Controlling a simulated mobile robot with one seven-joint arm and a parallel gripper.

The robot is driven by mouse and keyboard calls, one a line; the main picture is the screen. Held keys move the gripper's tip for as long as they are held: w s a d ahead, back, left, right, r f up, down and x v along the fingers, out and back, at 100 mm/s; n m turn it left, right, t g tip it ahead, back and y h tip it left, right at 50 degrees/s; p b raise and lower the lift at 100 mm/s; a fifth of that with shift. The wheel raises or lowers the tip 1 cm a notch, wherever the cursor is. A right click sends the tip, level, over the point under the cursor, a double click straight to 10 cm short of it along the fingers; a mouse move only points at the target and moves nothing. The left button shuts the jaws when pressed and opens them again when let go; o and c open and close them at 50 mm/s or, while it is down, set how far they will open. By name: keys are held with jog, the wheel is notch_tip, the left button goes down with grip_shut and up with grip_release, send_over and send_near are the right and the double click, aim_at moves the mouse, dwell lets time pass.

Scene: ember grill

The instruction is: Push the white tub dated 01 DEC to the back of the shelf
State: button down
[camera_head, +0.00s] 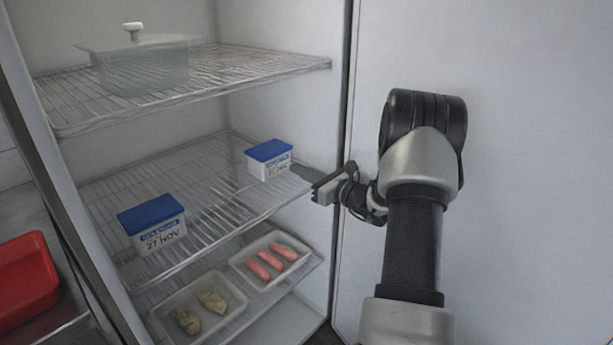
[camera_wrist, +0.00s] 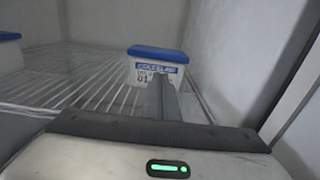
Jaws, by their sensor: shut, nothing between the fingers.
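The white tub dated 01 DEC (camera_head: 268,161) has a blue lid and stands upright on the middle wire shelf, at the right side near the wall. In the wrist view the tub (camera_wrist: 143,62) shows its coleslaw label and a "01", with the rest of the date hidden by my fingers. My gripper (camera_head: 297,170) is shut and empty, its fingertips at the front face of the tub. In the wrist view the shut fingers (camera_wrist: 160,88) overlap the lower front of the tub; I cannot tell whether they touch it.
Another blue-lidded white tub, dated 27 NOV (camera_head: 152,225), stands at the front left of the same wire shelf (camera_head: 215,200). The upper shelf holds a lidded clear container (camera_head: 140,65). Trays of sausages (camera_head: 270,262) and chicken (camera_head: 200,310) lie below. The fridge's right wall is close to my gripper.

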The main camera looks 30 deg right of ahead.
aim_at(280, 160)
jog(key=x, duration=0.5)
jog(key=shift+w+b, duration=0.1)
jog(key=shift+b, duration=0.25)
jog(key=shift+w, duration=0.1)
